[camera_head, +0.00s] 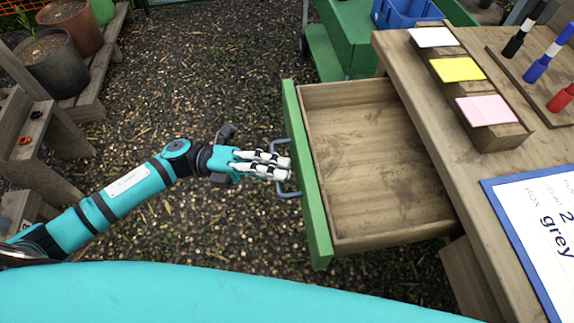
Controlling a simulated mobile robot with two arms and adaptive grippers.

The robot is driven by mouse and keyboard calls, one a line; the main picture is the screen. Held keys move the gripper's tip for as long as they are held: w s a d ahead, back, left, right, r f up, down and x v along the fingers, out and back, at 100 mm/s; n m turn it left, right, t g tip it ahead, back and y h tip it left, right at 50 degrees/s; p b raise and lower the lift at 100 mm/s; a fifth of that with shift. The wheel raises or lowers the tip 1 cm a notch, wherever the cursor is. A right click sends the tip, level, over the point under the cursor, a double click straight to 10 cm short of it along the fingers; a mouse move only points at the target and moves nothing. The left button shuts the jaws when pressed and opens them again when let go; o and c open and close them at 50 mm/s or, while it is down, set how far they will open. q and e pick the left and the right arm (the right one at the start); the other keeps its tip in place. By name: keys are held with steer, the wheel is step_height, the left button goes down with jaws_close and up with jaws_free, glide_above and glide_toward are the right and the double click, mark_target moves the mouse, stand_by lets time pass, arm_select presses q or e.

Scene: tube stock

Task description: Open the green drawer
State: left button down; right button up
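The green drawer (307,190) is pulled well out of the wooden desk. Its green front faces left and its wooden inside is empty. A grey bar handle (285,194) sticks out from the front. My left gripper (290,169) is at the middle of this handle, its two pale fingers close together across the bar, which they partly hide. It looks shut on the handle. My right gripper is not in view.
The desk (405,70) at right holds a wooden block with white, yellow and pink notes (486,110), several markers (548,55) and a blue-edged board (535,215). Pots (48,62) stand on a wooden rack at upper left. The ground left of the drawer is mostly free.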

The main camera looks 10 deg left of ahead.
arm_select(q)
steer(key=shift+f, duration=0.25)
steer(key=c, duration=1.4)
jaws_free()
steer(key=shift+r, duration=0.1)
steer(key=a, duration=0.4)
steer(key=a+f, duration=0.1)
steer(key=a, duration=0.3)
steer(key=a+f, duration=0.1)
steer(key=a, duration=0.2)
steer(key=shift+w+a, duration=0.3)
steer(key=shift+a, duration=0.1)
